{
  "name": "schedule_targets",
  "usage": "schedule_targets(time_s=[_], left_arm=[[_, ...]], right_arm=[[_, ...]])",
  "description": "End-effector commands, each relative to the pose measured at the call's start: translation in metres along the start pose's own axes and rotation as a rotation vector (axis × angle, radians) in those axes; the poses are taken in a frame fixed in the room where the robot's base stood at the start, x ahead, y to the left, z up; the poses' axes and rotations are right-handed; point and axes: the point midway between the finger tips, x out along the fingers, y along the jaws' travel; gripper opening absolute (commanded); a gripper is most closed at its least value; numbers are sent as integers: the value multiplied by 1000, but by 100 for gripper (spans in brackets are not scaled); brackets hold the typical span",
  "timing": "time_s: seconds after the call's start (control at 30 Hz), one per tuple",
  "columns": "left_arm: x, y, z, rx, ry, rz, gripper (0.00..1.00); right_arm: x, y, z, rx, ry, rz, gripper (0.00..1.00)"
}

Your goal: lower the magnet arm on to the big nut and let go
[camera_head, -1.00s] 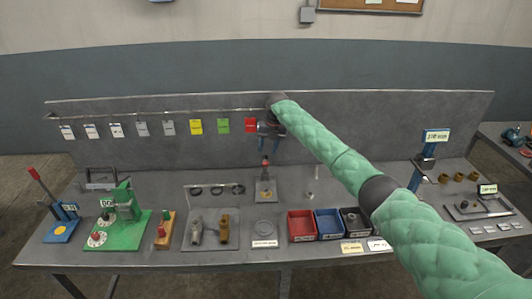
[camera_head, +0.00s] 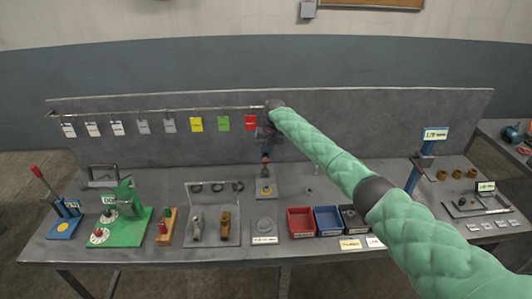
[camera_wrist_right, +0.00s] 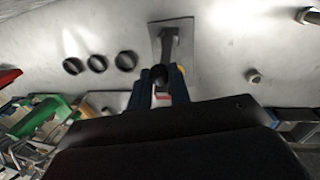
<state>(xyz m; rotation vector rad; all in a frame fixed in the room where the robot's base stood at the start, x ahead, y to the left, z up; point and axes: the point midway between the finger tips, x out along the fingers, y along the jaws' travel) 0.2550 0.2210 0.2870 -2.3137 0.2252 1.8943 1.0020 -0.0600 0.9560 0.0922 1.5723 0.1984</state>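The magnet arm (camera_head: 266,174) rises dark and slim, with a red part near its top, above a grey plate at the middle of the bench. A brass-coloured piece, apparently the big nut (camera_head: 266,190), sits low on that plate under the arm; a yellow edge of it (camera_wrist_right: 182,70) shows in the right wrist view. My right gripper (camera_head: 266,158) is at the red part from above. In the right wrist view its blue fingers (camera_wrist_right: 160,88) appear closed around the red and dark part. The gap between arm and nut is too small to judge. My left gripper is not in view.
Red (camera_head: 301,222) and blue (camera_head: 328,220) bins stand front right of the arm. A panel with rings (camera_head: 217,187) and fittings stands left, beside a green fixture (camera_head: 124,222). Tags hang from a rail (camera_head: 170,112) behind.

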Motion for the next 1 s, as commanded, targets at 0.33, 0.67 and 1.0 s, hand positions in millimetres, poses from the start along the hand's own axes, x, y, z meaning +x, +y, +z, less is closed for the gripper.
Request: schedule_targets(time_s=[0.33, 0.67, 1.0], left_arm=[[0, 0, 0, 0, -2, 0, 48], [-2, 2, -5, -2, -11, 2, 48], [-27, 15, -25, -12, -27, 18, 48]], right_arm=[[0, -1, -3, -5, -22, -2, 0], [5, -1, -18, -32, -157, -11, 0], [15, -1, -40, -72, -375, -27, 0]])
